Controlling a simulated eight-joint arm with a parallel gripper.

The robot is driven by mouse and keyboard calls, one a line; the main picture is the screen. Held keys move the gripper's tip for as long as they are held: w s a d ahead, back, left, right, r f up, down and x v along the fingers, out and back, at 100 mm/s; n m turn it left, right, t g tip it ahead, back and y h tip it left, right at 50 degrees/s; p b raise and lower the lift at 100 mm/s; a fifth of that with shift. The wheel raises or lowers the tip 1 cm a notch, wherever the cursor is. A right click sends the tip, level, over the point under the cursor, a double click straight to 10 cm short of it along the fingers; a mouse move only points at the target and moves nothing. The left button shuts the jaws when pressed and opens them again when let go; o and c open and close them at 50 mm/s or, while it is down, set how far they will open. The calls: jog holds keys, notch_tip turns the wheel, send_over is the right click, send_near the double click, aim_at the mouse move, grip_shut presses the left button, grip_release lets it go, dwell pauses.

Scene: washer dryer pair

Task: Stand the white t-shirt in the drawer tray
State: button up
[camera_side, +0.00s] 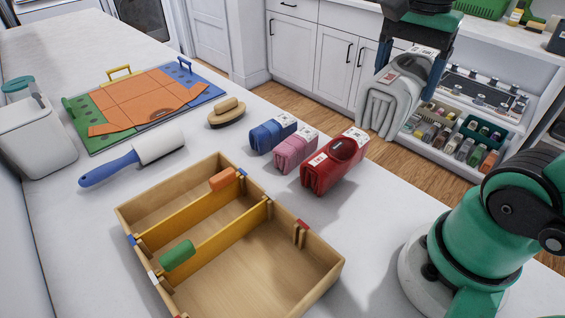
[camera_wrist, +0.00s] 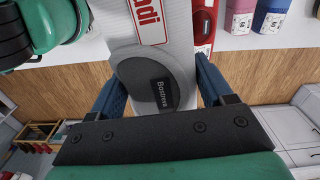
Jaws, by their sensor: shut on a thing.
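The white t-shirt (camera_side: 380,108) is a folded upright bundle with a grey round patch. My gripper (camera_side: 402,62) is shut on it and holds it in the air, above and to the right of the red folded bundle. In the wrist view the t-shirt (camera_wrist: 172,22) is between my gripper's two blue fingers (camera_wrist: 158,82), with a dark label and red lettering showing. The wooden drawer tray (camera_side: 325,262) lies on the counter at lower middle. Two yellow dividers (camera_side: 215,208) split it into three compartments, which look empty.
Blue (camera_side: 270,133), pink (camera_side: 296,151) and red (camera_side: 335,163) folded bundles stand in a row behind the tray. A brush (camera_side: 226,114), a lint roller (camera_side: 135,158) and a folding board (camera_side: 150,97) lie farther left. A cart (camera_side: 455,140) with bottles stands beyond the counter.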

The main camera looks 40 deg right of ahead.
jog(key=w+a+f, duration=0.3)
jog(key=a+f, duration=0.1)
jog(key=a, duration=0.5)
jog(key=w+a+f, duration=0.3)
jog(key=a+f, duration=0.1)
jog(key=a, duration=0.5)
jog(key=shift+s+a+f, duration=0.65)
jog(key=shift+a+f, duration=0.65)
jog(key=shift+f, duration=0.35)
jog(key=shift+s+a+f, duration=0.7)
jog(key=shift+a+f, duration=0.55)
jog(key=shift+f, duration=0.45)
jog(key=shift+s+a+f, duration=0.65)
jog(key=shift+a+f, duration=0.65)
jog(key=shift+f, duration=0.35)
jog(key=o, duration=1.3)
jog(key=shift+o, duration=0.2)
jog(key=shift+r, duration=0.15)
notch_tip(320, 180, up, 7)
